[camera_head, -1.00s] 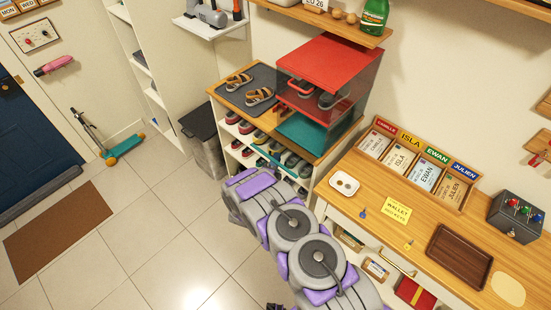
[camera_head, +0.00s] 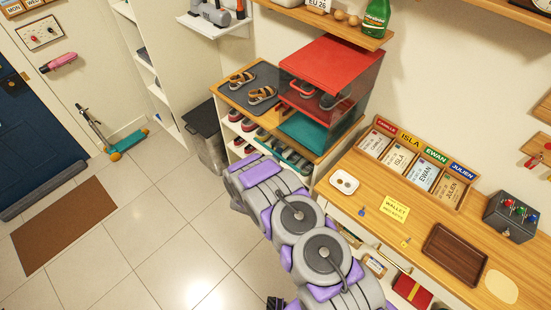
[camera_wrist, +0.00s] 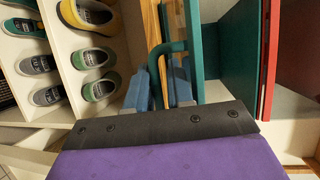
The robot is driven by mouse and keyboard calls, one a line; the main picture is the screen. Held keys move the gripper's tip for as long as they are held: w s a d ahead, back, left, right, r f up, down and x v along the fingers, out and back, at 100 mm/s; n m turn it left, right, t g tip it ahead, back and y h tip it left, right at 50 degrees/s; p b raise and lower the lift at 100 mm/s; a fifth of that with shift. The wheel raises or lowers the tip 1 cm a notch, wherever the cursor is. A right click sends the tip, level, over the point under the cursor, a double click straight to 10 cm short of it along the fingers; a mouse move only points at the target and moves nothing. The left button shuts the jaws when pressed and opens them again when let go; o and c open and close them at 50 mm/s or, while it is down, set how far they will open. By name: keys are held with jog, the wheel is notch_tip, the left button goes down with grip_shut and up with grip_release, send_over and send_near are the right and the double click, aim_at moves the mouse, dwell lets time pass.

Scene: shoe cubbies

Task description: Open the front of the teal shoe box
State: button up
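The teal shoe box (camera_head: 303,131) stands on the wooden top of the shoe cubby, under a red box. In the wrist view its teal front panel (camera_wrist: 195,50) is seen nearly edge-on, with a darker teal face to its right. A teal bar handle (camera_wrist: 166,47) sticks out from the panel. My gripper (camera_wrist: 160,85) has two blue fingers, one on each side of the handle bar. A gap shows beside the bar, so the fingers look open around it; contact is unclear. In the head view my arm hides the gripper.
The red box (camera_head: 333,62) with shoes inside sits directly above. Sandals (camera_head: 262,95) lie on a grey mat to the left. Pairs of shoes (camera_wrist: 88,55) fill the cubbies below. A wooden desk (camera_head: 415,215) stands close on the right.

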jog(key=v, duration=1.7)
jog(key=shift+s+p, duration=0.15)
jog(key=shift+p, duration=0.3)
jog(key=shift+a, duration=0.15)
